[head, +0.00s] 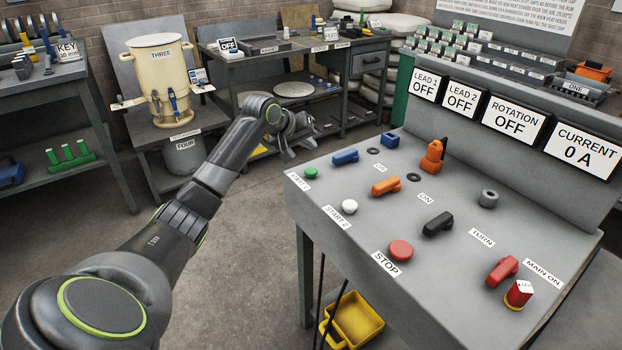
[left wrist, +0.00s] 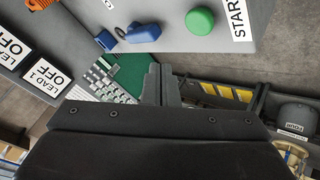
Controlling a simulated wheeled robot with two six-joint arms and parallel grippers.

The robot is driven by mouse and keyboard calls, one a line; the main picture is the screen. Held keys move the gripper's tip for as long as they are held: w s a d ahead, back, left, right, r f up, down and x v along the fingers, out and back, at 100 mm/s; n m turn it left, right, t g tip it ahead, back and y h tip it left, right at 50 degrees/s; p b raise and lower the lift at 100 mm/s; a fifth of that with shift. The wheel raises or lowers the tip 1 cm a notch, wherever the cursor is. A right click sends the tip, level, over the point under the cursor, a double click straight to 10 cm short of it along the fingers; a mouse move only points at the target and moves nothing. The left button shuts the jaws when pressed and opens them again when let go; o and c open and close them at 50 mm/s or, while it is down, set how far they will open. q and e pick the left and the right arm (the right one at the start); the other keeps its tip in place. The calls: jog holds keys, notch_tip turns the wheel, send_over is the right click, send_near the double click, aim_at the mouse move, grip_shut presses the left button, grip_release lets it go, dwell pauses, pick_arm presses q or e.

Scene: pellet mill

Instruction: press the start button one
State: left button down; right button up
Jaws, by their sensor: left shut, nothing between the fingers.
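The green start button one (head: 310,173) sits at the far left corner of the grey control desk (head: 350,240), by a partly legible START label. In the left wrist view the green button (left wrist: 200,21) is near the top, with its START label (left wrist: 237,18) beside it. My left gripper (head: 290,152) is shut and empty, in the air just beyond and left of that corner. It is apart from the button. Its shut fingers show in the left wrist view (left wrist: 160,84). My right gripper is not in view.
The desk also holds a white START 2 button (head: 349,206), a red STOP button (head: 401,250), a blue switch (head: 345,157), an orange switch (head: 386,186) and a black switch (head: 438,224). Display signs (head: 513,121) stand behind. A yellow bin (head: 354,318) is below the desk.

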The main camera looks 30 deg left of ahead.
aim_at(308, 172)
pick_arm(q)
notch_tip(308, 172, down, 3)
jog(key=b, duration=0.3)
jog(key=shift+f, duration=1.15)
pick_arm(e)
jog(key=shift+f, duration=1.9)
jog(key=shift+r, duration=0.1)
pick_arm(q)
jog(key=shift+f+p, duration=0.25)
jog(key=shift+p, duration=0.25)
jog(key=shift+f, duration=0.15)
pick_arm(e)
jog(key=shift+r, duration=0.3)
